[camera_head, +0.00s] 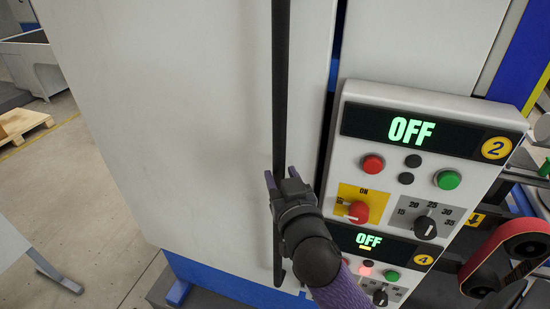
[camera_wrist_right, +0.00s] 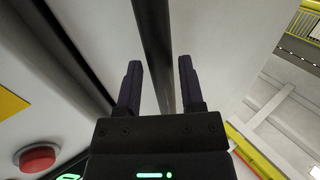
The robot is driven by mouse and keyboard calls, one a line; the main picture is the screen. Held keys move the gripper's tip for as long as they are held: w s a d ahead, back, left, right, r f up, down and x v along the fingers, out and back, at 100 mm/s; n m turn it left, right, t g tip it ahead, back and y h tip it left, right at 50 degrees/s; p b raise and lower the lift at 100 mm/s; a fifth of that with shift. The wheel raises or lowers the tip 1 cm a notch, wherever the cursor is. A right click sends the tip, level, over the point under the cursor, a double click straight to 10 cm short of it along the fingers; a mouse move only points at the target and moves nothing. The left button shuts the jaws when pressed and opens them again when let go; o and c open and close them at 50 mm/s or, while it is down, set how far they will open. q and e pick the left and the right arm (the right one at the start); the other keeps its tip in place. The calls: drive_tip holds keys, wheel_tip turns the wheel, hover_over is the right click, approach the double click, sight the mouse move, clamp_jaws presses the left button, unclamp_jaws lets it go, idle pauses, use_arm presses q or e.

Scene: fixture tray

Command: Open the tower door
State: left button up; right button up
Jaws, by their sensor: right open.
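The tower door (camera_head: 200,110) is a large white panel filling the left and middle of the head view. A long dark vertical bar handle (camera_head: 281,90) runs down it near its right edge. The door looks closed, with a narrow dark gap at its right edge. My right gripper (camera_head: 280,174) is at the lower part of the handle, fingers apart. In the right wrist view, the handle (camera_wrist_right: 156,50) passes between the two open fingers (camera_wrist_right: 158,85), with space on both sides. My left gripper is in neither view.
A control panel (camera_head: 352,150) with OFF displays, red and green buttons and knobs stands close to the right of my right gripper. A red belt loop (camera_head: 505,250) is at the lower right. Open floor (camera_head: 75,200) and a wooden pallet (camera_head: 22,124) lie to the left.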

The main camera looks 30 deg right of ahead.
drive_tip(key=shift+x, duration=2)
clamp_jaws()
